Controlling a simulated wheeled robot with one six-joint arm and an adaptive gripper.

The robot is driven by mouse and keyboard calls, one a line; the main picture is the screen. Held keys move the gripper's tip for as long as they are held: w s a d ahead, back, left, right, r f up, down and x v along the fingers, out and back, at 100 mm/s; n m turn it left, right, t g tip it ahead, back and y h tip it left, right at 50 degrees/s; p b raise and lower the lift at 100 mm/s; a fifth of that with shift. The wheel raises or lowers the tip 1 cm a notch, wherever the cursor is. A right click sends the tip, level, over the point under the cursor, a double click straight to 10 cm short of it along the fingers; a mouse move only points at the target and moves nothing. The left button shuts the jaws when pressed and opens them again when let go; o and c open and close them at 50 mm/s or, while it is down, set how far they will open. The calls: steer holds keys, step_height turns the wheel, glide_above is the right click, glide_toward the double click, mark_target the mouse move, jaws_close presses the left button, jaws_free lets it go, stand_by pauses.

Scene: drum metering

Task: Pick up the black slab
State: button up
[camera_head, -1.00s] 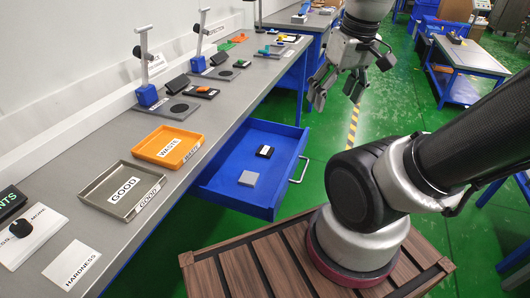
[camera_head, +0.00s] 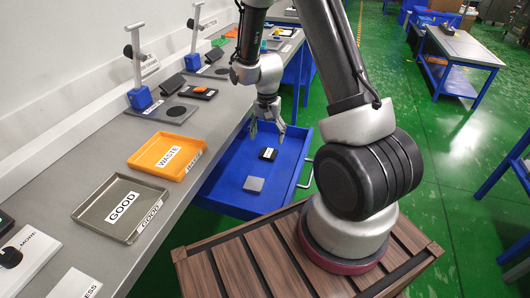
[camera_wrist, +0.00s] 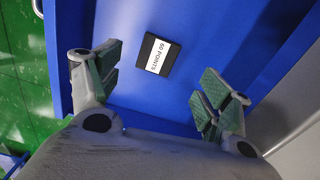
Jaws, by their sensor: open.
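The black slab (camera_head: 268,154) lies flat in the open blue drawer (camera_head: 226,200), toward its far end. In the wrist view the slab (camera_wrist: 149,46) is a dark square with a white label reading "60 POINTS" (camera_wrist: 157,56). My gripper (camera_head: 268,132) is over the far part of the drawer, above the slab. In the wrist view my gripper (camera_wrist: 160,85) has its fingers spread wide on either side, with nothing between them. The slab lies a little beyond the fingertips there and is not touched.
A grey slab (camera_head: 254,184) lies in the same drawer, nearer. The drawer walls stand close around my gripper. On the table (camera_head: 160,215) at the left are the orange WASTE tray (camera_head: 140,160) and the grey GOOD tray (camera_head: 88,212).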

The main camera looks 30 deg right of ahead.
mark_target(269, 153)
steer(key=shift+w+f+m, duration=0.15)
steer(key=shift+m, duration=0.25)
steer(key=shift+f, duration=0.35)
steer(key=f, duration=0.7)
steer(key=shift+d, duration=0.3)
steer(key=c, duration=1.1)
